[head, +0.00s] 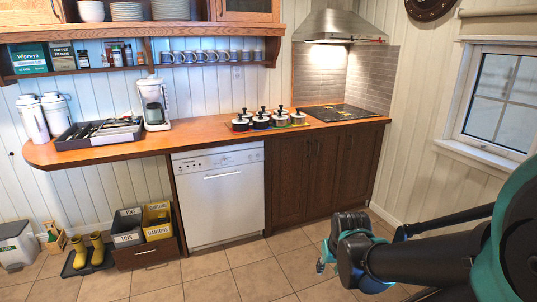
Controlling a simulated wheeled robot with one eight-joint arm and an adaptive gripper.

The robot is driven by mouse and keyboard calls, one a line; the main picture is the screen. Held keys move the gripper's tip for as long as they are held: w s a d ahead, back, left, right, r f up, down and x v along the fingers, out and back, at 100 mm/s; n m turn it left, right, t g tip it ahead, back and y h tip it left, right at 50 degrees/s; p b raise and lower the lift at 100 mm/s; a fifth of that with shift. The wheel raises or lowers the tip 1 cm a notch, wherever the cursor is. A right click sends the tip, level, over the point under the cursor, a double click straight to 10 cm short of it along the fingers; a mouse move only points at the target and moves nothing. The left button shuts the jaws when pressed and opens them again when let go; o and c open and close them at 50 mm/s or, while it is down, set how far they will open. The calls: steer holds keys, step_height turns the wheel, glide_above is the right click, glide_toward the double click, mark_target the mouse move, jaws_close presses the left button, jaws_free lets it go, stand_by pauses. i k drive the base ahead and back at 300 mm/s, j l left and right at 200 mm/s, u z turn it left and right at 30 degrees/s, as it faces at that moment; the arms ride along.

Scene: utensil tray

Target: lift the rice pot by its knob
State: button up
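Several small pots (262,123) with black knobs stand close together on the wooden counter, left of the cooktop. Some are pale, some dark or brownish. They are too small here to tell which one is the rice pot. My gripper (322,264) hangs low in front of the dark cabinets, well below the counter and apart from the pots. Only a small teal part of it shows past my dark arm links, and its fingers are mostly hidden. Nothing can be seen held in it.
A utensil tray (72,143) and a white coffee maker (153,104) stand farther left on the counter (200,137). A black cooktop (343,113) lies to the right of the pots. The tiled floor (245,280) before the dishwasher (220,195) is clear.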

mark_target(277, 120)
steer(key=i, duration=2)
